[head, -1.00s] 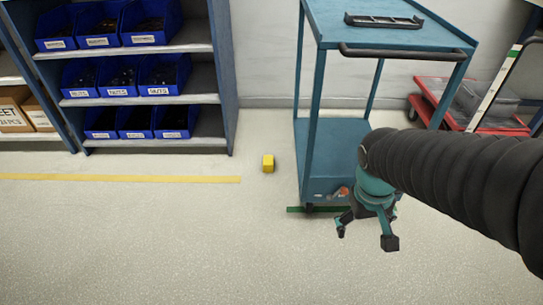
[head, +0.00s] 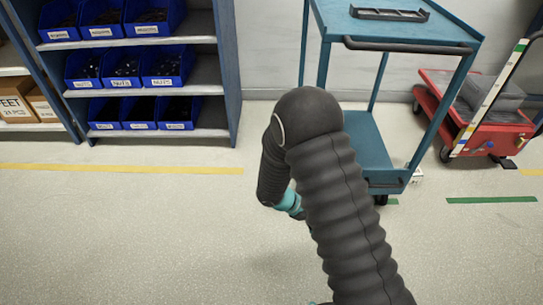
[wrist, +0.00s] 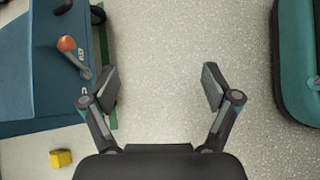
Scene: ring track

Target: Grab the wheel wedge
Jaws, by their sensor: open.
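The wheel wedge (wrist: 60,158), a small yellow block, lies on the floor at the lower left of the wrist view, near the blue cart's edge. In the head view my arm hides the place where it lay earlier. My gripper (wrist: 160,87) is open and empty over bare floor. The wedge is to the left of its left finger and apart from it. In the head view the fingers are hidden behind my arm.
The blue cart (head: 394,28) stands right of centre, its lower part with an orange knob (wrist: 67,43) in the wrist view. A shelf with blue bins (head: 171,67) stands left. A red trolley (head: 490,138) is at right. The left foreground floor is clear.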

